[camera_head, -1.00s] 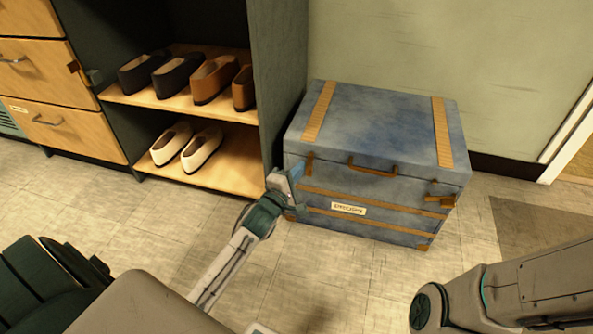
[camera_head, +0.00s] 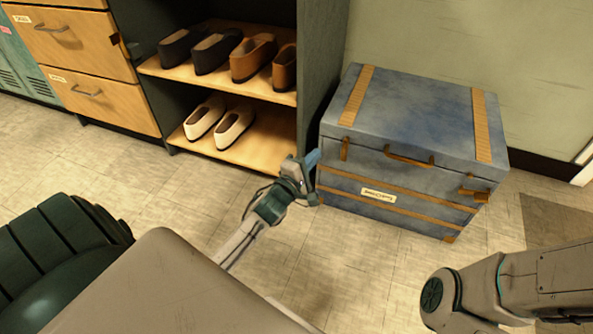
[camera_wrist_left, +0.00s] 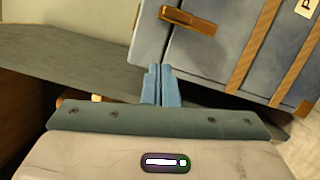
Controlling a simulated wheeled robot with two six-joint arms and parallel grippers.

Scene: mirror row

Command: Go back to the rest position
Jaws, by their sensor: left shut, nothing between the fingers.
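My left gripper (camera_head: 314,160) is in front of the left front edge of a blue trunk (camera_head: 425,105) in the head view. In the left wrist view its two blue fingers (camera_wrist_left: 161,85) are together, with nothing between them. The trunk (camera_wrist_left: 210,50) fills the upper right of that view, with a brown latch beyond the fingertips. I cannot tell whether the fingers touch it. My right arm shows at the lower right of the head view, but its gripper is out of the frame.
A dark shoe shelf (camera_head: 270,135) with several shoes stands left of the trunk. A wooden drawer unit (camera_head: 95,65) and lockers (camera_head: 25,65) are further left. The floor (camera_head: 100,165) in front is clear. A grey mat (camera_head: 555,220) lies at the right.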

